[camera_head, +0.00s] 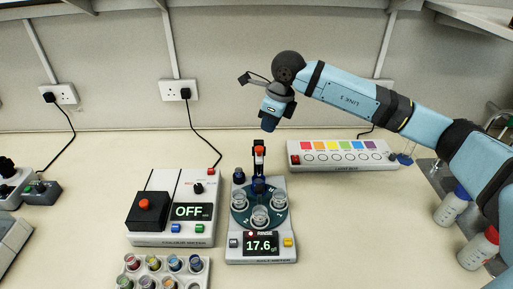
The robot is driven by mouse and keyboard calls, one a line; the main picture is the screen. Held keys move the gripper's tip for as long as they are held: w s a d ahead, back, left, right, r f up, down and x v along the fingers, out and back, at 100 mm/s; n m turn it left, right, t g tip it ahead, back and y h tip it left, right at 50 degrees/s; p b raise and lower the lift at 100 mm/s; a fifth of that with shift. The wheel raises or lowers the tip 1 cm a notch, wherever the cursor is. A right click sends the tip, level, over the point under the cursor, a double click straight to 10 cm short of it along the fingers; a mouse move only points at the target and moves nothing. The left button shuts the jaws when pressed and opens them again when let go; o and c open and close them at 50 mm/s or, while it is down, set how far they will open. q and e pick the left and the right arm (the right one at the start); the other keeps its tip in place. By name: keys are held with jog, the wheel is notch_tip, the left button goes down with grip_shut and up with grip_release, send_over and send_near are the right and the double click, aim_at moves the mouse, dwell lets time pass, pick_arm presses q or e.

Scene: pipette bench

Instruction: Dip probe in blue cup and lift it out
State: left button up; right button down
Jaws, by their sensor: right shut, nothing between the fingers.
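My right gripper (269,123) hangs from the right arm above the meter, pointing down; it is shut and empty, with its fingertips hard to make out. Below it, an upright probe holder (259,163) with a red-orange part stands at the back of the white meter (233,252). The meter's round dark turntable carries several small cups, including a dark blue one (239,175) at its back left. Its display reads 17.6. The probe's tip is too small to tell. A rack (200,278) at lower left holds several coloured cups, some blue. My left gripper is out of view.
A white box (150,239) reading OFF stands left of the meter. A colour-chart panel (295,160) lies behind to the right. Bottles (450,210) stand at the right edge under my arm. The bench right of the meter is clear.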

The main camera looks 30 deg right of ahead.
jog(key=b, duration=0.3)
send_over(262, 154)
jog(key=shift+s+a+f, duration=0.1)
jog(key=shift+s+f, duration=0.05)
jog(key=shift+f, duration=1.55)
jog(key=shift+s+a+f, duration=0.1)
jog(key=shift+s+f, duration=0.05)
jog(key=shift+f, duration=1.5)
jog(key=b+x, duration=0.2)
jog(key=x, duration=0.1)
jog(key=s+b+x, duration=0.1)
jog(key=b+x, duration=0.1)
jog(key=shift+d+f, duration=0.25)
jog(key=shift+d, duration=0.2)
jog(key=shift+r+p, duration=0.35)
jog(key=shift+r, duration=0.05)
jog(key=shift+s+d+r, duration=0.25)
jog(key=shift+s+d, duration=0.25)
jog(key=shift+s, duration=0.05)
jog(key=shift+s+d+r, duration=0.25)
jog(key=shift+s+d, duration=0.3)
jog(key=shift+w, duration=0.1)
